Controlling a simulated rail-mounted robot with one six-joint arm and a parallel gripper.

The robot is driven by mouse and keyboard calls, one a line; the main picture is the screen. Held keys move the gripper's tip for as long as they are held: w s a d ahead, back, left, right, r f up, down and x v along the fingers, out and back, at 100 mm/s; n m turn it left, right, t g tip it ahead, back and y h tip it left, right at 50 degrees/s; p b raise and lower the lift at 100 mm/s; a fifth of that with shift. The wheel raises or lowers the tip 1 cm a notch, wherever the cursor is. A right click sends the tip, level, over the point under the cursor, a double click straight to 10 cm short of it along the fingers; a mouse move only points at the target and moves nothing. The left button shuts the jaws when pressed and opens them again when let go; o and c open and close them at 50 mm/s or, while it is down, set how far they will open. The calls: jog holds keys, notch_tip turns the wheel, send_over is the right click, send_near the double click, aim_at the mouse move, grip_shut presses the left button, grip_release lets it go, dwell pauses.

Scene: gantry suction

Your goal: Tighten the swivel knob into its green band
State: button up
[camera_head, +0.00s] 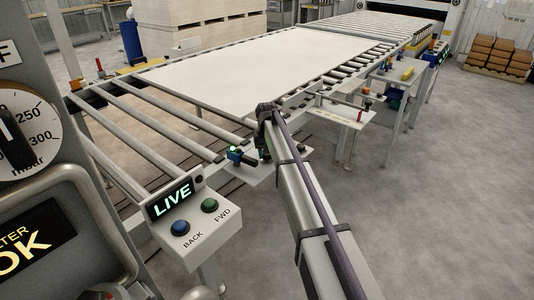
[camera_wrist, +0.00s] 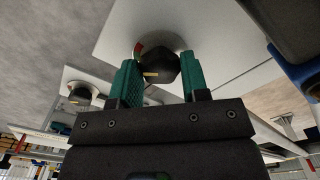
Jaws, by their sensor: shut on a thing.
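The swivel knob (camera_wrist: 160,68) is a dark, faceted knob with a small yellow-orange mark on its front, in the wrist view. My gripper (camera_wrist: 158,80) has green finger pads, one on each side of the knob, and is shut on it. A coloured band (camera_wrist: 138,50) shows at the knob's upper left, red and partly green; the rest is hidden behind the knob. The knob stands on a pale plate (camera_wrist: 115,35). In the head view my arm reaches down to the conveyor's near edge, and the knob cannot be made out there.
A blue fitting with a green top (camera_head: 240,156) sits beside my arm's end. A second dark knob (camera_wrist: 80,92) lies to the left in the wrist view. A control box (camera_head: 195,222) reads LIVE, with BACK and FWD buttons. A white sheet (camera_head: 250,70) lies on the rollers.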

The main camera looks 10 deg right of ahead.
jog(key=o, duration=0.9)
jog(key=shift+r, duration=0.1)
notch_tip(320, 180, up, 11)
jog(key=p, duration=1.1)
jog(key=shift+f, duration=0.2)
jog(key=s, duration=3.8)
jog(key=shift+d, duration=0.1)
